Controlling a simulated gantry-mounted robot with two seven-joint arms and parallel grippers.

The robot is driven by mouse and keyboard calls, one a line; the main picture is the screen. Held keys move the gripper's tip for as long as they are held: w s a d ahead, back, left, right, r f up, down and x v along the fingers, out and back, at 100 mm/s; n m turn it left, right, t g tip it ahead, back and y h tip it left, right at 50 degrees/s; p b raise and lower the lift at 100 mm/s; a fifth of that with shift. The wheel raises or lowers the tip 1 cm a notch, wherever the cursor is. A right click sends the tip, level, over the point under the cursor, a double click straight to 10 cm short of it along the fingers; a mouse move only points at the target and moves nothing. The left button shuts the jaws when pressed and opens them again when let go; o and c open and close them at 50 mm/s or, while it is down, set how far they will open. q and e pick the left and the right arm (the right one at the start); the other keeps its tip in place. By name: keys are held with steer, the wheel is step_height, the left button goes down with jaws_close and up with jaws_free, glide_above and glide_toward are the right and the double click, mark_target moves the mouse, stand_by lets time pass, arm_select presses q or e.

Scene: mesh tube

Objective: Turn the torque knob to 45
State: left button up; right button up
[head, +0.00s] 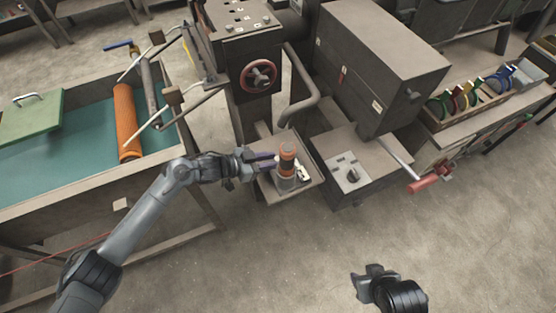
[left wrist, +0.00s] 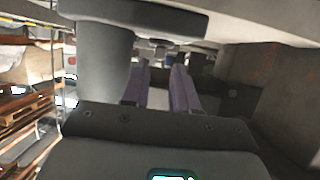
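A dark knob (head: 352,175) sits on a pale panel (head: 346,167) on the low box of the grey machine. I cannot read any scale on it. An upright cylinder (head: 287,160) with orange bands and a grey base stands on a small shelf to the left of it. My left gripper (head: 270,161) points right at this cylinder, with its purple fingers close to it. In the left wrist view the fingers (left wrist: 161,88) are apart with a gap between them. Contact with the cylinder cannot be made out. My right gripper (head: 370,271) is low at the right, over the floor, away from both.
A red handwheel (head: 259,76) and a bent grey pipe (head: 298,92) are above the shelf. A lever with a red grip (head: 430,178) sticks out at right. An orange roll (head: 127,122) lies in the teal-lined table at left. The floor in front is clear.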

arm_select(q)
steer(key=shift+b+x, duration=0.3)
steer(key=shift+x, duration=1.4)
jaws_close()
